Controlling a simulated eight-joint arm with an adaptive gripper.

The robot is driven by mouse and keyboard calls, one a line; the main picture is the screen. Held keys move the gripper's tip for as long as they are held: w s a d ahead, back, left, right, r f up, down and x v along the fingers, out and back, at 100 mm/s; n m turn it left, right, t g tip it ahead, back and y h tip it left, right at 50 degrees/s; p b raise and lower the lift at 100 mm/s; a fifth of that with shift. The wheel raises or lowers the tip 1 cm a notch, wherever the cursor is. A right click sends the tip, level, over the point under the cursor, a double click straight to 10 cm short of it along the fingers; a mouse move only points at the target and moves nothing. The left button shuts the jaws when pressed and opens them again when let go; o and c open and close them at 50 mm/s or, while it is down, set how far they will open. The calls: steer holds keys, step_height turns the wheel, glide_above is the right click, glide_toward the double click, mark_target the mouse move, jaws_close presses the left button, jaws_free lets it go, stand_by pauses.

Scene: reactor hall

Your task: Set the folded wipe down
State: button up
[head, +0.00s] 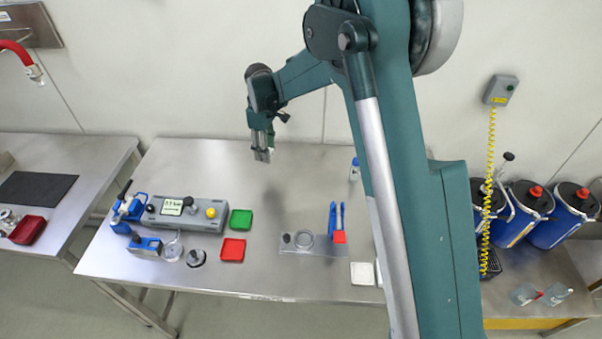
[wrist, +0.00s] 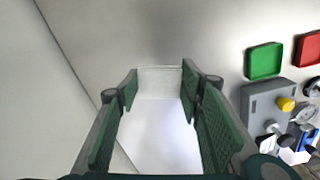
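My gripper (head: 262,154) hangs above the back part of the steel table, well clear of the top, with its fingers pointing down. In the wrist view my gripper (wrist: 160,85) has its two green pads on either side of a pale white block-like piece, which I take to be the folded wipe (wrist: 160,135). It fills the space between the pads. In the head view the fingers hide nearly all of it.
The steel table (head: 300,180) is bare below my gripper. Nearer the front are a green tray (head: 240,219), a red tray (head: 232,249), a grey instrument (head: 185,213), a plate with a ring (head: 310,243), a blue stand (head: 336,217) and a white square (head: 362,273).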

steer(key=d+n+b, duration=0.1)
steer(key=d+n, duration=0.2)
steer(key=d, duration=1.3)
steer(key=shift+d+n, duration=0.3)
steer(key=shift+d, duration=0.05)
steer(key=shift+s, duration=0.1)
glide_above(310, 177)
steer(key=shift+f, duration=3.05)
steer(key=shift+f, duration=1.85)
steer(key=shift+f, duration=0.2)
steer(key=o, duration=0.7)
steer(key=shift+c, duration=0.2)
steer(key=shift+r, duration=0.15)
